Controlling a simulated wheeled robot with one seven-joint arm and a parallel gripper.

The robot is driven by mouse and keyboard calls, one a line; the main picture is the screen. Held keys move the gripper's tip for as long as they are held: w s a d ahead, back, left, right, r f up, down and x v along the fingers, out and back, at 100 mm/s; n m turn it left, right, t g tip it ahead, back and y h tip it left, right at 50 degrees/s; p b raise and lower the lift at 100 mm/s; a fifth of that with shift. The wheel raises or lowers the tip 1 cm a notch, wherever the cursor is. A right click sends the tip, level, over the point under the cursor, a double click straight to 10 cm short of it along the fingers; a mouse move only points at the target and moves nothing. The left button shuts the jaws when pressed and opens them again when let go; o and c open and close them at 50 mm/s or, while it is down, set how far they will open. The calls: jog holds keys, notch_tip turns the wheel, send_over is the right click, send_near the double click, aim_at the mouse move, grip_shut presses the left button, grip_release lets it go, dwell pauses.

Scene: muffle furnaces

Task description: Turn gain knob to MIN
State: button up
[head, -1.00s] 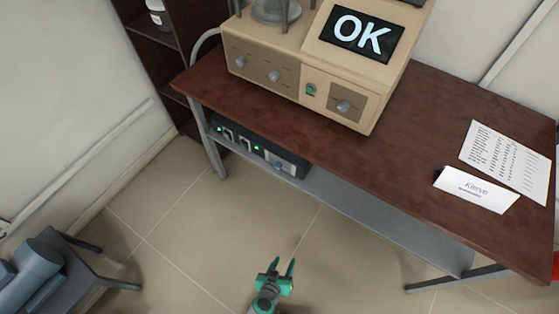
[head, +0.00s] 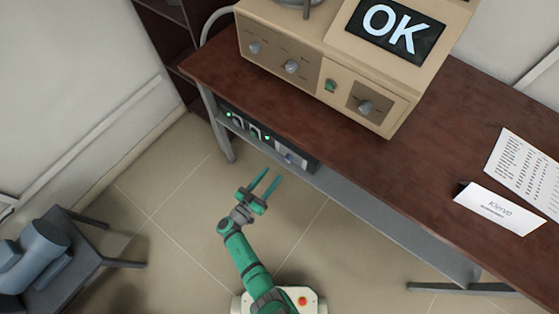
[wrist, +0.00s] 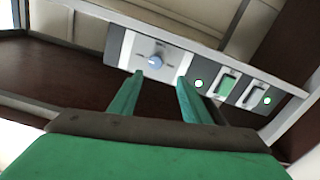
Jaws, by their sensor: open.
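A dark unit (head: 240,121) with green lights sits on the shelf under the table. Its light panel carries a blue-grey knob (wrist: 155,61), which has a pale pointer line and marks around it; the lettering is too small to read. The same knob shows small in the head view (head: 289,158). My gripper (head: 272,176) is open and empty in front of the unit. In the wrist view my two green fingers (wrist: 160,76) point toward the knob, which appears just beyond the fingertips and roughly between them. I see no contact.
A beige machine (head: 310,72) with several grey knobs and an "OK" screen stands on the brown tabletop (head: 445,125) above the unit.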

aim_at(287, 160)
jog(key=x, duration=0.5)
jog(key=s+d+x, duration=0.1)
jog(key=x, duration=0.1)
jog(key=shift+w+d, duration=0.45)
jog(key=shift+w, duration=0.45)
